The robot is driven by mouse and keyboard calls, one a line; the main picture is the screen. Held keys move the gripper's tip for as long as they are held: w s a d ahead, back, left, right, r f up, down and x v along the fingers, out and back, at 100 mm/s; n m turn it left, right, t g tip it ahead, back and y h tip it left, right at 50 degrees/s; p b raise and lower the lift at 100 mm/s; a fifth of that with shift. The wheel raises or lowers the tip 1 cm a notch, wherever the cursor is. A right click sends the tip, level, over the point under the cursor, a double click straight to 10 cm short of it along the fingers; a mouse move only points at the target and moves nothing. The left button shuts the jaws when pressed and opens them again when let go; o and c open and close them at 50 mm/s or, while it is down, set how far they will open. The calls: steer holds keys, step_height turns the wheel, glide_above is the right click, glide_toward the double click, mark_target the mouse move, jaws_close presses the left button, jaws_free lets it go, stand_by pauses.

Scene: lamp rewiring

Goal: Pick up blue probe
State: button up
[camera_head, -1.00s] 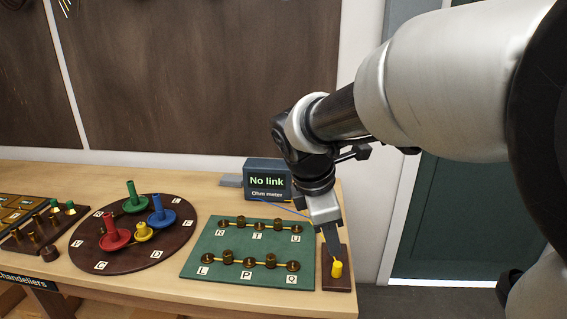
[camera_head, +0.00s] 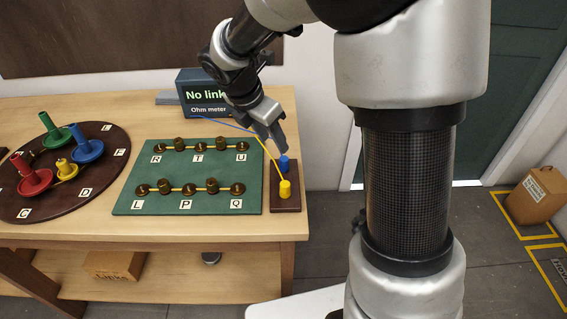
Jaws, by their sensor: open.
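The blue probe (camera_head: 284,164) stands in a dark brown holder (camera_head: 287,205) at the right end of the table. The yellow probe (camera_head: 285,189) stands in the same holder, just in front of it. A blue lead (camera_head: 222,122) runs from the ohm meter, and a yellow lead (camera_head: 268,153) reaches the yellow probe. My gripper (camera_head: 276,145) is open, pointing down, just above and slightly left of the blue probe. It looks empty and apart from the probe; the exact gap cannot be told.
The ohm meter (camera_head: 204,97) reads "No link" at the back. A green board (camera_head: 190,167) with brass posts lies left of the holder. A round brown board (camera_head: 107,153) with coloured pegs is further left. The table's right edge is close to the holder.

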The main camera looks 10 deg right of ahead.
mark_target(283, 158)
steer(key=b+x, duration=0.2)
steer(key=x, duration=0.9)
steer(key=shift+f, duration=0.3)
steer(key=shift+r, duration=0.1)
jaws_close()
